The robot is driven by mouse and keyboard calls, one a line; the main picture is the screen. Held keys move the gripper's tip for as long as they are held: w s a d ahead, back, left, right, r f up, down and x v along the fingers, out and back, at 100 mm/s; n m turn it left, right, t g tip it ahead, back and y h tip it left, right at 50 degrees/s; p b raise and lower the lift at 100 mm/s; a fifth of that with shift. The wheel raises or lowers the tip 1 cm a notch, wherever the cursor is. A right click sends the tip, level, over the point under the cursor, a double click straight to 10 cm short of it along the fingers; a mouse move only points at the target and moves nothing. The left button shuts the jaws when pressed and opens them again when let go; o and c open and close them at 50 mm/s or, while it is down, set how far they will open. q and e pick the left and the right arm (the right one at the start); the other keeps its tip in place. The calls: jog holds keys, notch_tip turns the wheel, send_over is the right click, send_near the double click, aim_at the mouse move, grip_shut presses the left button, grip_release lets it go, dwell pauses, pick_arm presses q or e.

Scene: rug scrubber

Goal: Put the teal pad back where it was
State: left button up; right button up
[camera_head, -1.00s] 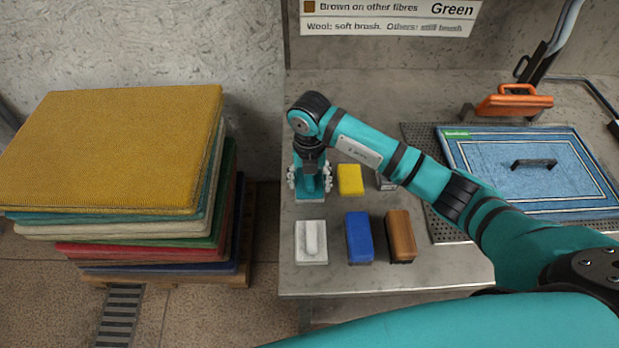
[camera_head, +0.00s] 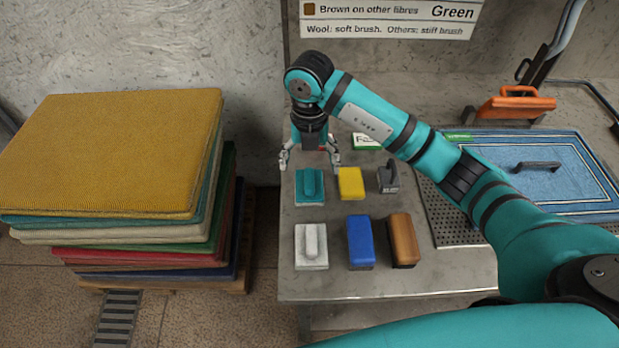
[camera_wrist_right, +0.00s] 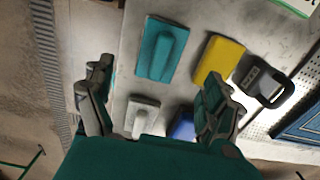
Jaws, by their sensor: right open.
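The teal pad (camera_head: 310,186) lies flat on the grey table, at the back left of a group of cleaning pads and blocks. It has a raised teal handle on top. It also shows whole in the right wrist view (camera_wrist_right: 162,50). My right gripper (camera_head: 310,160) is open and empty, above and behind the pad in the head view, apart from it. Its two spread fingers (camera_wrist_right: 155,95) show in the right wrist view with nothing between them. My left gripper is not in view.
A yellow block (camera_head: 351,183) and a grey-handled tool (camera_head: 389,177) stand to the right of the teal pad. A white pad (camera_head: 311,247), blue block (camera_head: 360,242) and brown block (camera_head: 403,240) sit in front. A rug stack (camera_head: 110,150) stands left; a blue rug (camera_head: 560,170) lies right.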

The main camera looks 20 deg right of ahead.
aim_at(309, 179)
jog(key=shift+r, duration=2.1)
